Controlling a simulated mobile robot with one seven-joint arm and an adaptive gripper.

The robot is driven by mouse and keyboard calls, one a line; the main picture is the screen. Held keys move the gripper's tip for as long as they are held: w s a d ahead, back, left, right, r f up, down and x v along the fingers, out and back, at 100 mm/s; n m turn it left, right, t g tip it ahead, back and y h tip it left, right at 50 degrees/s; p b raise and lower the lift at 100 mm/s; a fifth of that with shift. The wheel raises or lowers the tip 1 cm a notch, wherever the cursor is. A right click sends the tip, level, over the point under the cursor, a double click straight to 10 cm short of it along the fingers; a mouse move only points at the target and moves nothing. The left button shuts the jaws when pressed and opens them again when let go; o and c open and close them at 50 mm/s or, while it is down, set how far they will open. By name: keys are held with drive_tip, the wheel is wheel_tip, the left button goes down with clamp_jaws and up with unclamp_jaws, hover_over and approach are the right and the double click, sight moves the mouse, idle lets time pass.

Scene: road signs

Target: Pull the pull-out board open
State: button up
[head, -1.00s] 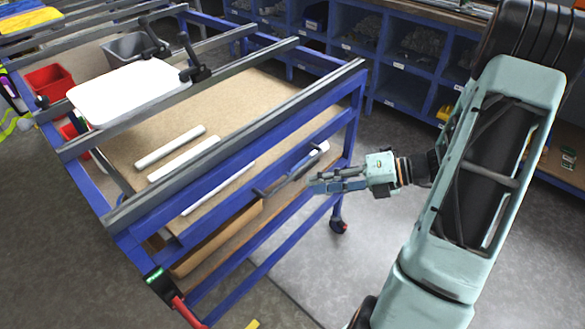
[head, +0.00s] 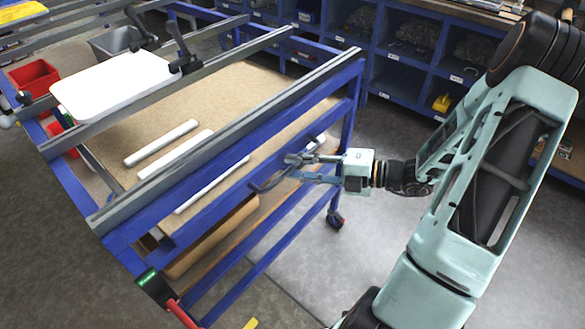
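A tan board (head: 245,95) lies inside the blue trolley frame, under the grey crossbars, with several white tubes on it. A dark bar handle (head: 265,185) sticks out at the trolley's near side, below the blue front rail. I see no clear gap showing the board drawn out. My gripper (head: 291,167) is at the handle's right part, coming from the right. Its two fingers are spread, one above the other, and appear to lie around or just beside the bar. Whether they touch it I cannot tell.
A white panel (head: 120,85) lies on the crossbars with black clamps. A red bin (head: 35,76) stands at the left. A brown panel (head: 212,236) sits lower in the trolley. Blue shelving (head: 400,75) stands behind.

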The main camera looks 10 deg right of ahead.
drive_tip(key=shift+x, duration=0.8)
drive_tip(key=shift+c, duration=0.5)
clamp_jaws()
